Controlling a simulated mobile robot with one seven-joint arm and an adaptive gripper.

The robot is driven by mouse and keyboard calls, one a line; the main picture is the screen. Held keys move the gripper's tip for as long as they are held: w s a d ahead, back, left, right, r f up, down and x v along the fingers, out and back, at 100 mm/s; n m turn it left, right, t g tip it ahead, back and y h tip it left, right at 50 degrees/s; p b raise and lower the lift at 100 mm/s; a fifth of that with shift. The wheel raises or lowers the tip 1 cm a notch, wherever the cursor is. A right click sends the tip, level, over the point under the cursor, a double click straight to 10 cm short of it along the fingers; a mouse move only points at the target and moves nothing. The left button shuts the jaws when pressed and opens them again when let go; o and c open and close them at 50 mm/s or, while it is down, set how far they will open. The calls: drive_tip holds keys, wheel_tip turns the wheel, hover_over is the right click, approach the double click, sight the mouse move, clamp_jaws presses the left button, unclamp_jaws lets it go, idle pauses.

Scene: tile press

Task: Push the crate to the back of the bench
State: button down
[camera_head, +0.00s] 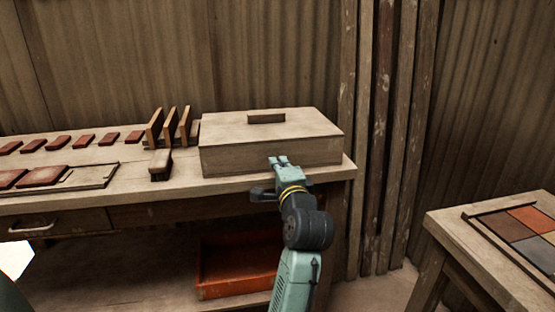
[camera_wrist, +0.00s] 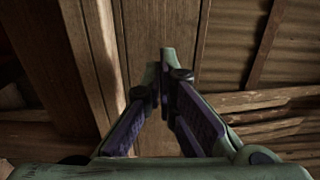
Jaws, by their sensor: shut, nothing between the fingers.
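The crate (camera_head: 230,160) is a pale wooden box with a flat lid and a small bar handle on top. It stands on the right end of the bench (camera_head: 185,183), with bench top showing along its front. My gripper (camera_head: 277,161) is shut and empty. Its fingertips are at the crate's front face, right of the middle; I cannot tell whether they touch it. In the wrist view my gripper (camera_wrist: 159,72) has its fingertips together, pointing at brown wood.
Left of the crate stand a wooden rack (camera_head: 170,128) and a small wooden block (camera_head: 160,163). Several red tiles (camera_head: 84,141) lie further left. An orange tray (camera_head: 235,265) is below the bench. A second table (camera_head: 480,248) with coloured tiles stands right. Corrugated wall is behind.

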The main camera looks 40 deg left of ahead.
drive_tip(key=shift+x, duration=1)
